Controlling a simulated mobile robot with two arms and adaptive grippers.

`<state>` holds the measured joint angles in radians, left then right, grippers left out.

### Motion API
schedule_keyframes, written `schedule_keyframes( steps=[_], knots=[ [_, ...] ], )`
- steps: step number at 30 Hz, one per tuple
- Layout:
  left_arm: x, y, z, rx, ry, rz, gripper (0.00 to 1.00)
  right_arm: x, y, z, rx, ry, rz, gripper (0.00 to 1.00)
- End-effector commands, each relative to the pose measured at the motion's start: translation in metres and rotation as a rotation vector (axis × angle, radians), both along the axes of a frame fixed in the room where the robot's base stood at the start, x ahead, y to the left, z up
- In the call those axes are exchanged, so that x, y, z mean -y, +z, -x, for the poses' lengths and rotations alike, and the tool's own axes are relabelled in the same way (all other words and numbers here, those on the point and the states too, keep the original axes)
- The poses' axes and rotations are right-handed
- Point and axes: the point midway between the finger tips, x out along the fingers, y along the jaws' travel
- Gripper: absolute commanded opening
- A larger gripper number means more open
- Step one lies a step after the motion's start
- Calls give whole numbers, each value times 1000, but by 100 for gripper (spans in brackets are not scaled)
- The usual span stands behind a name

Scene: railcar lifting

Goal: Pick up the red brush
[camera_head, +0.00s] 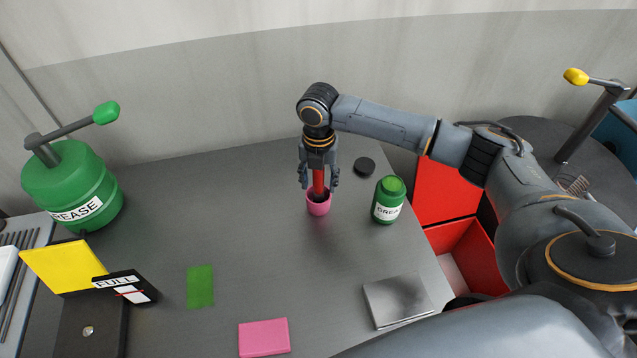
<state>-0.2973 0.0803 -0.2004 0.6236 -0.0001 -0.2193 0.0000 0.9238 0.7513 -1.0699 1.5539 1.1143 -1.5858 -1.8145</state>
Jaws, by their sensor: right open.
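The red brush (319,181) stands upright in a small pink cup (319,207) near the middle of the dark table. Its handle shows between the fingers of my right gripper; its lower end is hidden in the cup. My right gripper (319,182) points straight down over the cup, open, with one finger on each side of the handle. I cannot tell whether either finger touches it. My left gripper is not in view.
A green grease jar (388,200) and a black disc (364,167) are close on the right. A red box (463,250) lies beyond the table's right edge. A large green grease pump (75,185) is at left. Green (200,286) and pink (264,337) pads lie in front.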

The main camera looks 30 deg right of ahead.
Motion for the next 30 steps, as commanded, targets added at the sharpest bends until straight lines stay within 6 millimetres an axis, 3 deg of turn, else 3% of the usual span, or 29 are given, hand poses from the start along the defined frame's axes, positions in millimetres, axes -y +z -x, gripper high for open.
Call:
schedule_keyframes(
  steps=[6,14,24,30],
  knots=[
    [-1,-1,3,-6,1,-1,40,0,-1,0,1,0,1,51],
    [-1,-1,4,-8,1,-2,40,0,-1,0,1,0,1,0],
    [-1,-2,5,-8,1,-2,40,0,2,-1,3,0,0,0],
    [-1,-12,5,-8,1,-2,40,0,32,-2,7,2,-1,0]
  ],
)
